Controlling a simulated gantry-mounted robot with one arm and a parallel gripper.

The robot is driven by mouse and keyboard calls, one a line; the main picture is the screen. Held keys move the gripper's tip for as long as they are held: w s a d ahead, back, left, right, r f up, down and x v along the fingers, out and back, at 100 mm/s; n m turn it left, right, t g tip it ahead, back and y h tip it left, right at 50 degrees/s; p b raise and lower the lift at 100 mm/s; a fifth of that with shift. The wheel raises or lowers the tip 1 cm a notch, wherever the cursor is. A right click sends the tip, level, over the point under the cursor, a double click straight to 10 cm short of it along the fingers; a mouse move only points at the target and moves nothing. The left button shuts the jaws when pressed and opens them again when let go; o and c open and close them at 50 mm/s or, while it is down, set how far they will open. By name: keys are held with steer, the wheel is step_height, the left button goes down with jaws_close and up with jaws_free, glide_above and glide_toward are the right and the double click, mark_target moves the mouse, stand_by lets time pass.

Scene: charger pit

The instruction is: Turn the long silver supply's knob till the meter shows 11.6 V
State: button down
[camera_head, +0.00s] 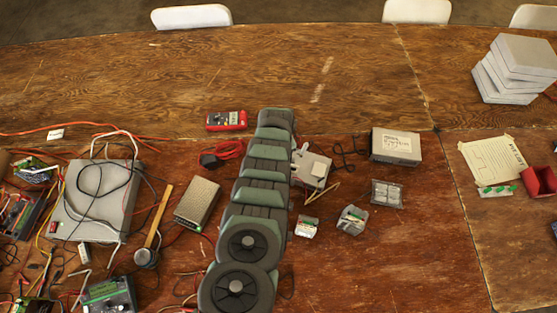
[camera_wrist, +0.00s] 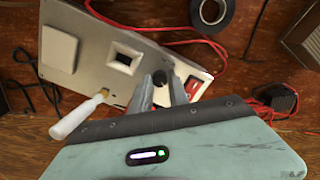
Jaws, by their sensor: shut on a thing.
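The silver supply (camera_wrist: 85,38) shows its pale panel in the wrist view, tilted across the picture. In the head view, a silver box (camera_head: 313,170) sticks out right of my arm and seems to be this supply; my arm hides part of it. The panel has a small dark window (camera_wrist: 124,57); no reading is legible. My gripper (camera_wrist: 161,79) is shut on the dark knob (camera_wrist: 159,75), with one finger on each side. A red meter (camera_head: 226,120) lies behind and left of my arm; its reading is too small to make out.
A white-handled tool or plug (camera_wrist: 75,120) touches the panel left of my fingers. A red switch (camera_wrist: 194,88) is close on the right. Red leads and a black roll (camera_wrist: 211,12) lie beyond. A grey perforated box (camera_head: 197,203) and tangled wires fill the left side.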

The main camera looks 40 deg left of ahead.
stand_by(1.0)
steer(key=c, duration=1.3)
jaws_free()
steer(key=shift+o, duration=0.2)
steer(key=shift+r, duration=0.1)
step_height(320, 180, up, 3)
steer(key=p, duration=0.3)
steer(key=shift+r, duration=0.1)
steer(key=shift+w+r, duration=0.15)
steer(key=shift+r, duration=3.6)
